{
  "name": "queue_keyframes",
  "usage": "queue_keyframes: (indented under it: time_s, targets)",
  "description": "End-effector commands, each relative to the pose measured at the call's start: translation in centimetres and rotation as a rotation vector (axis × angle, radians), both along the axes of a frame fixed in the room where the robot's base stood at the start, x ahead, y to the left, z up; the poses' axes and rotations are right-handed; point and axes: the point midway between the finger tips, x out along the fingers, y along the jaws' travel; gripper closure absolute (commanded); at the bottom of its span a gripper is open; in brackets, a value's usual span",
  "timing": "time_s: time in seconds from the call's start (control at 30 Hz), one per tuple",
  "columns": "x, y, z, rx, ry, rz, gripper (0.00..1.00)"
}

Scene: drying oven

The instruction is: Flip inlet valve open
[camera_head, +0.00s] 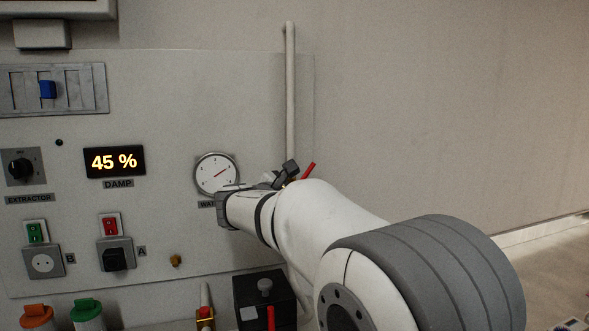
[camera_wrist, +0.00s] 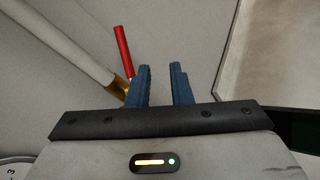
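A valve with a red lever (camera_head: 308,170) shows just past my wrist in the head view, near the vertical pale pipe. In the wrist view the red lever (camera_wrist: 123,50) stands up and leans slightly left from a brass valve body (camera_wrist: 119,87) at the pipe's end. My gripper (camera_wrist: 161,67) has two blue-grey fingers with a clear gap and nothing between them. The left finger is close beside the lever's lower end and partly covers the valve body; I cannot tell whether they touch. In the head view my arm hides most of the valve.
The pale pipe (camera_head: 290,90) runs up the wall panel (camera_head: 200,105). A round gauge (camera_head: 216,174) sits left of my wrist, and a display (camera_head: 114,161) reads 45 %. A black box (camera_head: 263,290) with a red handle stands below. The wall at right is clear.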

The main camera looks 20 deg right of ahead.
Motion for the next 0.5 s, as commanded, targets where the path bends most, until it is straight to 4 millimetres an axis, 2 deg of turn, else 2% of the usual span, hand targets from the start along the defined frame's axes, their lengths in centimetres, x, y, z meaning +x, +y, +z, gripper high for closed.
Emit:
queue_keyframes:
  time_s: [0.1, 0.23, 0.5]
  targets:
    - [1.8, 0.9, 2.3, -0.125, 0.011, 0.031, 0.81]
    - [2.8, 0.7, 3.3, -0.178, 0.015, 0.039, 0.81]
    - [5.2, -2.6, 3.4, -0.178, 0.013, 0.037, 0.81]
